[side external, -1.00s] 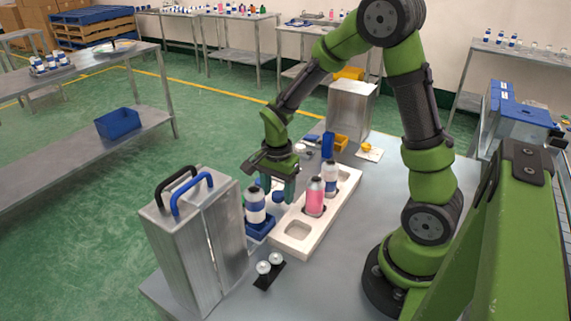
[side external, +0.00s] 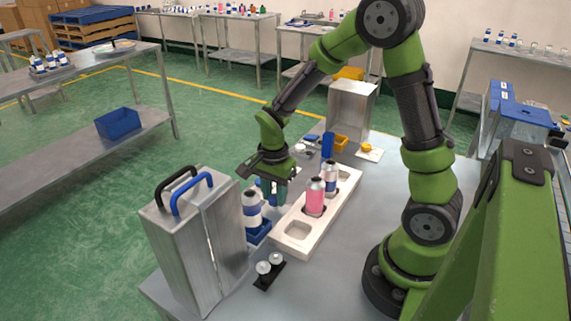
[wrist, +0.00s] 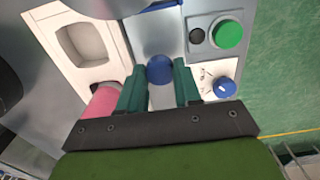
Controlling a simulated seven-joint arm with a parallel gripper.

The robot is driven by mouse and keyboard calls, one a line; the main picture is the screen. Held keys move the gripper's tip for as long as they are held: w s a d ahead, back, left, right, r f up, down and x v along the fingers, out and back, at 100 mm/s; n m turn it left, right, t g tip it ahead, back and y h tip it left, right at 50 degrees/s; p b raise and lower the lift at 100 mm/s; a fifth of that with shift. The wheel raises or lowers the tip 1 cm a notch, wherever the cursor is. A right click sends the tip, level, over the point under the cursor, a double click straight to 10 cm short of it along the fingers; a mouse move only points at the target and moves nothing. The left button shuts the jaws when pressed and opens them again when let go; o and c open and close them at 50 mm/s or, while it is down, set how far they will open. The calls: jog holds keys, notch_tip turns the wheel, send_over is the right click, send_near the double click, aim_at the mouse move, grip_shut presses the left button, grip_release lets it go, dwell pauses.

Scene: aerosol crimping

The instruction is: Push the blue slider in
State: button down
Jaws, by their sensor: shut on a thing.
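The blue slider (side external: 260,234) sits low against the right side of the grey metal crimping machine (side external: 180,250). A white bottle with a blue band (side external: 252,209) stands upright on it. My gripper (side external: 272,196) is just behind the bottle, pointing down. In the wrist view, the slider's round blue knob (wrist: 160,70) lies between the two teal fingers of my gripper (wrist: 156,88), which are shut on it. Part of the blue slider (wrist: 160,6) shows at the top edge there. The hold is partly hidden in the side view.
A white rack (side external: 296,238) with a pink bottle (side external: 315,197) and another bottle stands close on the right. Two small round-topped parts (side external: 270,265) sit in front.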

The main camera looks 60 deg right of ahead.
jog(key=a, duration=0.7)
jog(key=shift+d, duration=0.1)
jog(key=c, duration=0.8)
grip_release()
